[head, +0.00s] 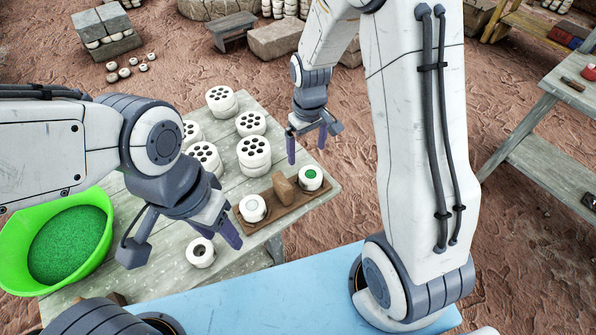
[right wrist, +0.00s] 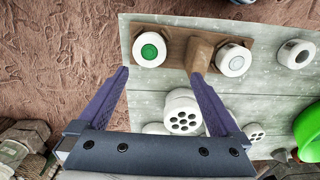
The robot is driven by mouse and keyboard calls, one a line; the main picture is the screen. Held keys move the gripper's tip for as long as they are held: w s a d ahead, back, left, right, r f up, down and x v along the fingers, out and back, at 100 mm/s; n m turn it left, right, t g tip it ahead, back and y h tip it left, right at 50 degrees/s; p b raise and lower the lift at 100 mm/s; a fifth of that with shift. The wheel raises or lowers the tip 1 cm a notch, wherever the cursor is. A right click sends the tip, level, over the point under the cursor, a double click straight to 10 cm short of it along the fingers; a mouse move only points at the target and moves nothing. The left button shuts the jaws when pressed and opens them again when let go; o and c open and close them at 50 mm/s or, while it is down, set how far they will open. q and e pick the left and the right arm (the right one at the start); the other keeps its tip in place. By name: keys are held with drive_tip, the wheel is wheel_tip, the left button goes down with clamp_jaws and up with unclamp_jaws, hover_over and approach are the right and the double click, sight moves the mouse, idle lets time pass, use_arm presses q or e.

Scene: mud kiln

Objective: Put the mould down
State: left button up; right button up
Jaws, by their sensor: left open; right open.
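No mould is in either gripper. A white round piece with a dark hole (head: 200,252) stands on the table's near edge and also shows in the right wrist view (right wrist: 297,53); I cannot tell if it is the mould. A brown board (head: 285,208) holds a wooden block (head: 284,190) between two white round pieces, one with a green centre (head: 311,177), one with a pale centre (head: 252,208). My left gripper (head: 183,246) is open, its fingers either side of the holed piece in the picture. My right gripper (head: 307,150) is open and empty beyond the board's green-centred end.
Several white cylinders with many holes (head: 254,153) stand on the pale wooden table (head: 165,262). A bright green basin (head: 14,242) of green grains is at the left. A blue surface (head: 300,283) lies in front. Another table (head: 555,165) stands at the right.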

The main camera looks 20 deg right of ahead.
drive_tip(key=s+a+r+n, duration=0.1)
drive_tip(key=s+a+r, duration=0.5)
drive_tip(key=a, duration=0.1)
drive_tip(key=s+a+r+n, duration=0.1)
drive_tip(key=s+a+r, duration=0.1)
drive_tip(key=s, duration=0.6)
drive_tip(key=s+a+r+n+y, duration=0.1)
drive_tip(key=s+a+r, duration=0.2)
drive_tip(key=s, duration=0.5)
drive_tip(key=shift+s+r+n, duration=0.4)
drive_tip(key=shift+r, duration=0.5)
drive_tip(key=shift+a, duration=0.1)
